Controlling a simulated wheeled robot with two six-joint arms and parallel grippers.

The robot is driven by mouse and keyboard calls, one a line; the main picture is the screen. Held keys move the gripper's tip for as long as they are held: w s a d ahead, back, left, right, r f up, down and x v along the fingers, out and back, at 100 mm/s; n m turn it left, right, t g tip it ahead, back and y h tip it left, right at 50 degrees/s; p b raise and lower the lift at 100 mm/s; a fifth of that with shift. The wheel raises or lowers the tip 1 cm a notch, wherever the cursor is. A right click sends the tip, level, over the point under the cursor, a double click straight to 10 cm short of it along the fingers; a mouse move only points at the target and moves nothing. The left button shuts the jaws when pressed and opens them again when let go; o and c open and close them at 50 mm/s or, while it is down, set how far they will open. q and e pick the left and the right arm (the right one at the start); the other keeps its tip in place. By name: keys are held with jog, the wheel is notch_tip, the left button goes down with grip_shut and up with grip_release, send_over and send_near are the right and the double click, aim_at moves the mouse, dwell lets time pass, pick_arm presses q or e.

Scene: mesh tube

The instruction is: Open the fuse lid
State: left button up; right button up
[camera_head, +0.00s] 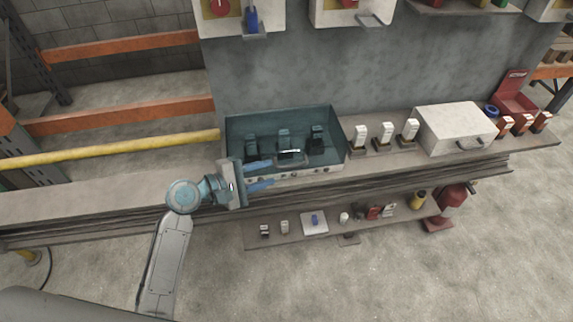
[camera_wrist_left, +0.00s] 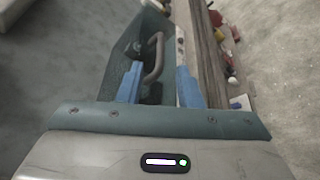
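The fuse box has a see-through teal lid (camera_head: 262,122) that appears closed over several dark fuses on the bench. A bar handle (camera_head: 290,151) shows at the lid's front. My left gripper (camera_head: 271,172) is at the front left of the box, its two blue fingers apart and pointing right along the front. In the left wrist view the handle (camera_wrist_left: 157,50) lies ahead, between the lines of the open fingers (camera_wrist_left: 158,67), with the teal lid (camera_wrist_left: 118,72) to the left. Nothing is held, and contact cannot be told. My right gripper is not in view.
A white box with a handle (camera_head: 455,128) stands right of the fuse box, past several white-topped fuses (camera_head: 386,134). A lower shelf (camera_head: 335,226) holds small parts. A yellow pipe (camera_head: 110,149) runs at left. A grey wall panel (camera_head: 370,75) stands behind.

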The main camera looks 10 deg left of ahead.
aim_at(287, 167)
pick_arm(q)
jog(key=p+x, duration=0.1)
jog(key=x, duration=0.6)
grip_shut()
